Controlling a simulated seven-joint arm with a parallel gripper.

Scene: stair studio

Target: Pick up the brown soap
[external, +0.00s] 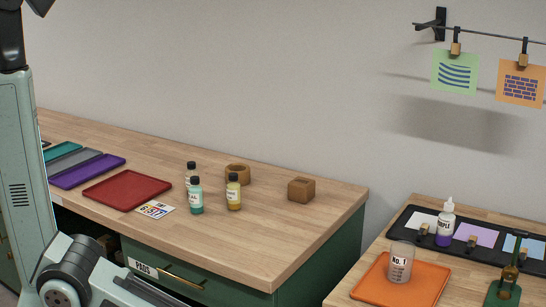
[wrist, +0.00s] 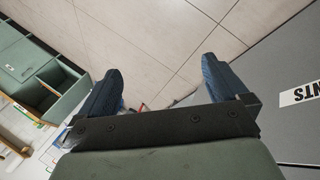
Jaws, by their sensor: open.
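A brown block (external: 301,190), which looks like the brown soap, sits on the wooden counter (external: 330,212) near its right end, in the external view. Its top has a darker mark that is too small to make out. My gripper (wrist: 162,78) shows in the wrist view with its two blue fingers wide apart and nothing between them. It points at the tiled floor. The gripper is outside the external view, where only parts of my arm show at the left. The block is not in the wrist view.
A lower table at right holds an orange tray (external: 428,280) with a jar (external: 400,262). The counter's front right is clear.

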